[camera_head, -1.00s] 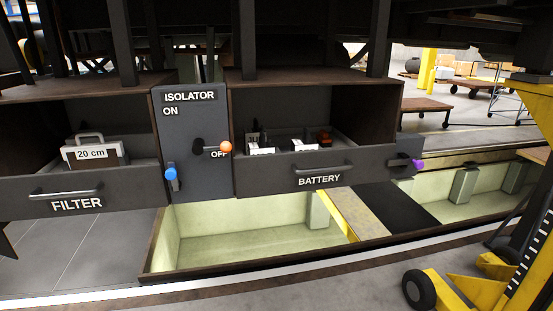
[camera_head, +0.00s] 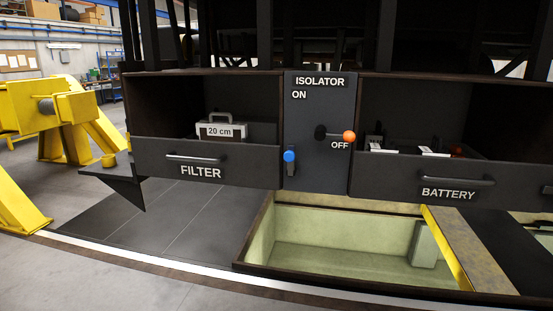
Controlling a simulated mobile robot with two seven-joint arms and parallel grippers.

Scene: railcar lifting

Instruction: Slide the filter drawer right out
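The filter drawer (camera_head: 225,168) is a dark grey front with a horizontal bar handle (camera_head: 195,158) and the label FILTER, left of centre in the head view. Its front stands at the mouth of its dark compartment. A light box with a handle, marked 20 cm (camera_head: 220,130), shows above the drawer front, inside. How far the drawer is pulled out I cannot tell. Neither of my grippers is in view.
Right of the drawer is the isolator panel (camera_head: 318,180), with an orange-knobbed lever (camera_head: 348,136) at OFF and a blue-knobbed latch (camera_head: 289,156). The battery drawer (camera_head: 430,182) is further right. Below is an open pit (camera_head: 345,250).

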